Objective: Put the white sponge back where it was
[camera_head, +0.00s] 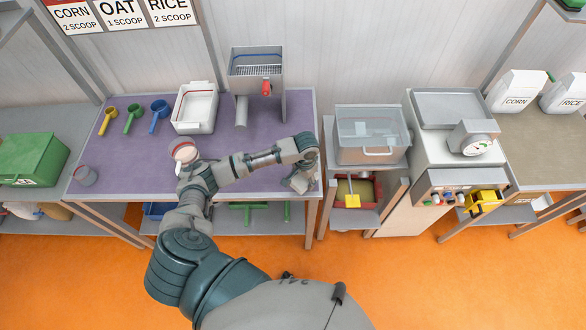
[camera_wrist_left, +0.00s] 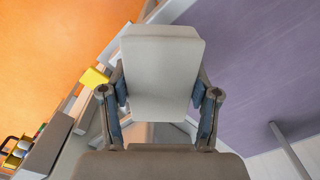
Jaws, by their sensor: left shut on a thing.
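A white sponge (camera_wrist_left: 162,65), a pale block, fills the middle of the left wrist view. My left gripper (camera_wrist_left: 162,98) is shut on it, with a blue-padded finger against each side. In the head view my left gripper (camera_head: 301,181) hangs at the right front corner of the purple table, with the forearm reaching across the table from the left. I cannot clearly pick out the sponge in the head view. In the wrist view it appears over the table's edge, and I cannot tell whether it touches anything. My right gripper is not in view.
The purple table (camera_head: 130,165) holds a white tub (camera_head: 195,108), several coloured scoops and a small cup (camera_head: 86,175). A clear bin (camera_head: 368,133) stands on a stand to the right, past a gap. A scale (camera_head: 474,138) is farther right.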

